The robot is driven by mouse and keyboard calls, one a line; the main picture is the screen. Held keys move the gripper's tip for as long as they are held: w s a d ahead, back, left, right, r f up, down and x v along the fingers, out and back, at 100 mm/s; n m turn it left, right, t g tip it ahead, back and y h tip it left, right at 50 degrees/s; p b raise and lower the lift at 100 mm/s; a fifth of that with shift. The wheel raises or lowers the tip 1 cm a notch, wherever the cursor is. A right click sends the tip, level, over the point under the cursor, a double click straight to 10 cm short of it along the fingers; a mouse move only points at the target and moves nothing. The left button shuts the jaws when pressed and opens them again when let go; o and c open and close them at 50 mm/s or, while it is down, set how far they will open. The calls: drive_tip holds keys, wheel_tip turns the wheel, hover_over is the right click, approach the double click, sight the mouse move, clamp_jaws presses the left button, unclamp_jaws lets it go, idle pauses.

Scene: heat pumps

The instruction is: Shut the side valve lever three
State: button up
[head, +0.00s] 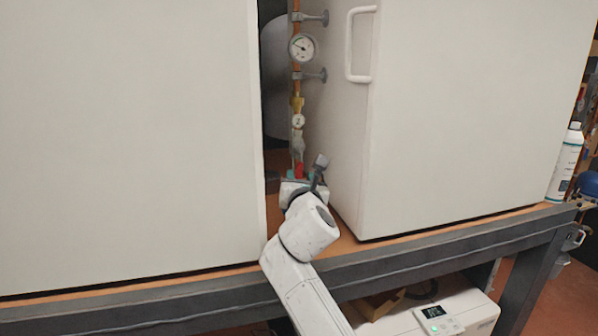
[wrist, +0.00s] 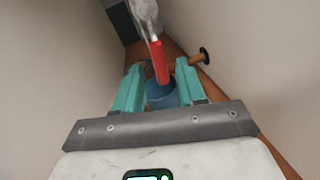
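A red valve lever (wrist: 160,62) shows in the wrist view, hanging from a pale valve body (wrist: 145,15). In the head view the red lever (head: 299,170) is a small patch at the foot of the copper pipe (head: 297,88), just beyond my wrist. My gripper (wrist: 160,76) has two teal fingers spread apart, one on each side of the lever's lower end. Gaps show between the fingers and the lever, so it looks open and not clamped. In the head view my gripper is mostly hidden behind my wrist. I cannot read a number on the lever.
Two large white cabinets, left (head: 130,130) and right (head: 455,110), form a narrow gap around the pipe. The right one has a handle (head: 350,45). Pressure gauges (head: 301,47) sit on the pipe. A horizontal pipe stub with a black end (wrist: 204,54) lies close to the right finger.

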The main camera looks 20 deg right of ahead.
sight(299, 175)
drive_tip(key=shift+w+d, duration=0.2)
drive_tip(key=shift+w, duration=0.8)
drive_tip(key=shift+w+d, duration=0.2)
drive_tip(key=shift+w, duration=0.75)
clamp_jaws()
